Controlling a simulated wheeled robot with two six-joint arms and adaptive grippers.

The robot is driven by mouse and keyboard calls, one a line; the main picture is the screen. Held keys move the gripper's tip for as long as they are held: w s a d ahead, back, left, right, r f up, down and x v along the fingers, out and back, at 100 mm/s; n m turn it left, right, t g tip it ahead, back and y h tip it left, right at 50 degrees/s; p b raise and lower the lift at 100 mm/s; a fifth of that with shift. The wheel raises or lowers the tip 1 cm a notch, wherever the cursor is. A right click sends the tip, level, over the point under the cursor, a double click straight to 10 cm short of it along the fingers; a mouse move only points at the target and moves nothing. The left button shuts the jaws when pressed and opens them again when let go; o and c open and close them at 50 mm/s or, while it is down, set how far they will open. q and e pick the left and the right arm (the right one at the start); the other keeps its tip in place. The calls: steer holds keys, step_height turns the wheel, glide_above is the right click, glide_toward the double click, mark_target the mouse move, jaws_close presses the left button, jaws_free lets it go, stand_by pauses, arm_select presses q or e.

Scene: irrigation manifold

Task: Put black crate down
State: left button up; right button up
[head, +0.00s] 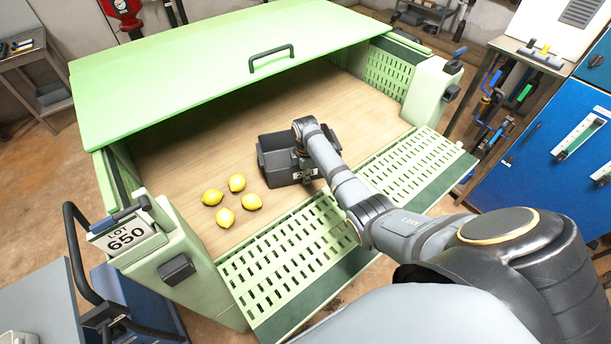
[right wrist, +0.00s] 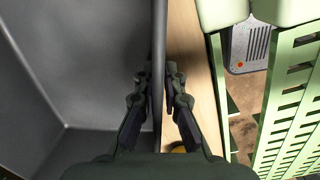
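The black crate (head: 278,160) is over the wooden floor of the green bin, right of the lemons. It looks roughly level and empty where I can see inside. Whether its base touches the wood is hard to tell. My right gripper (head: 303,158) is at the crate's right side, largely hidden by my arm in the head view. In the right wrist view, the fingers of my right gripper (right wrist: 159,88) straddle the wall of the crate (right wrist: 80,70), one inside and one outside, closed on it. My left gripper is not in view.
Several lemons (head: 226,198) lie on the wooden floor (head: 190,160) left of the crate. A slatted green flap (head: 290,250) is along the near side, and a green lid (head: 210,70) with a handle covers the back. Wood is clear behind the crate.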

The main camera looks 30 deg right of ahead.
steer(key=shift+o, duration=1.4)
steer(key=shift+r, duration=0.15)
step_height(320, 180, up, 12)
steer(key=b, duration=0.1)
steer(key=shift+s, duration=0.1)
